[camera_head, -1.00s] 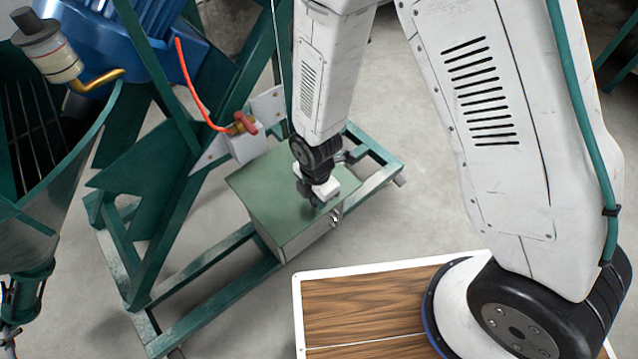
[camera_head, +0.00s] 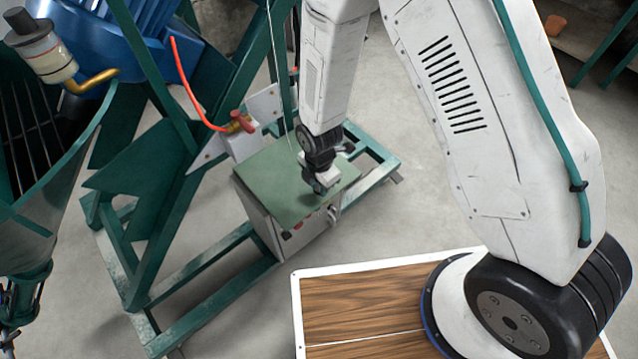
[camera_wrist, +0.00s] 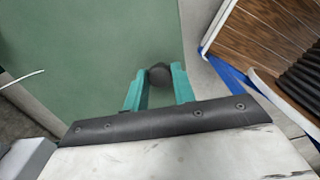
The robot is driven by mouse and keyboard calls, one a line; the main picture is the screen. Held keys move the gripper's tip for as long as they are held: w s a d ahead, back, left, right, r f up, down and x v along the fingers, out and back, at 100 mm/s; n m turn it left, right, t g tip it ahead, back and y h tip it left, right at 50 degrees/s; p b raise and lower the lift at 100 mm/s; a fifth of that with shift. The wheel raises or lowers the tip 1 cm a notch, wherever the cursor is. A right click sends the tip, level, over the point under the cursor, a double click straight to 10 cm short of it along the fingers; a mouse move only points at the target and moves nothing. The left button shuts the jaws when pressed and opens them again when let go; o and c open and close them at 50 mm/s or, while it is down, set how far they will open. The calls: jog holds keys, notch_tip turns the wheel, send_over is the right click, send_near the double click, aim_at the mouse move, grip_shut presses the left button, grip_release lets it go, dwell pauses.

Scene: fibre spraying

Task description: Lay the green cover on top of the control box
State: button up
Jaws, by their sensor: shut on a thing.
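The green cover (camera_head: 282,185) is a flat panel over the control box (camera_head: 262,222), which stands on the green frame. My gripper (camera_head: 322,188) is at the cover's right part. In the wrist view its teal fingers (camera_wrist: 159,90) are shut on a dark round knob (camera_wrist: 159,74) at the cover, whose green face (camera_wrist: 95,55) fills the upper left. The box's grey side and front with red buttons show below the cover's near edges. The cover looks raised or shifted from the box top; I cannot tell the exact gap.
A red valve (camera_head: 240,122) with an orange hose is close behind the box. The green frame (camera_head: 205,270) surrounds the box's base. A wood-topped, white-edged panel (camera_head: 360,305) is in front. A blue machine (camera_head: 95,50) and hopper stand at left.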

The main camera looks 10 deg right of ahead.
jog(key=o, duration=1)
jog(key=shift+r, duration=0.1)
notch_tip(320, 180, up, 12)
jog(key=s+d+r+m, duration=0.2)
jog(key=d+r+m, duration=0.4)
jog(key=r, duration=0.4)
jog(key=s+d+r+m, duration=0.1)
jog(key=d+r+m, duration=0.4)
jog(key=r, duration=0.5)
jog(key=s+d+r+m, duration=0.5)
jog(key=s+m, duration=0.2)
jog(key=s, duration=0.1)
jog(key=s+d+r+m+t, duration=0.1)
jog(key=s+d+r+m, duration=0.3)
jog(key=s+r+m, duration=0.2)
jog(key=shift+s+d+m, duration=0.4)
jog(key=shift+s, duration=0.9)
